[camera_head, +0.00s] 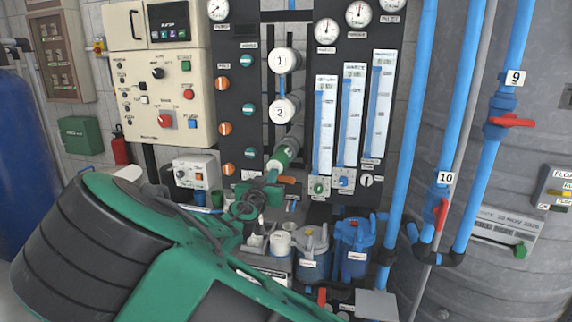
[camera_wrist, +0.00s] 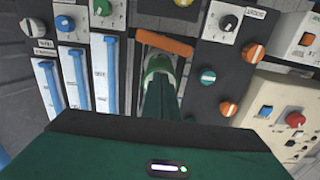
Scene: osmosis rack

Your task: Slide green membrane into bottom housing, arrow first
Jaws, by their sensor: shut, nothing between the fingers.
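The green membrane (camera_head: 280,158) shows as a short green end with a pale rim at the mouth of the bottom housing (camera_head: 289,141), a grey tube below the two numbered white caps. The rest of its length is hidden, apparently inside the housing. No arrow is readable. My gripper (camera_head: 271,178) is shut and empty, right at the membrane's outer end. In the wrist view, the membrane's green end (camera_wrist: 158,64) is just ahead of my shut gripper (camera_wrist: 158,84). I cannot tell whether they touch.
The white caps 1 (camera_head: 281,61) and 2 (camera_head: 282,109) close the upper housings. An orange bar (camera_wrist: 165,43) is close to the membrane end in the wrist view. Flow meters (camera_head: 325,125) stand to the right. Blue filter canisters (camera_head: 355,250) and a white cup (camera_head: 280,242) sit below.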

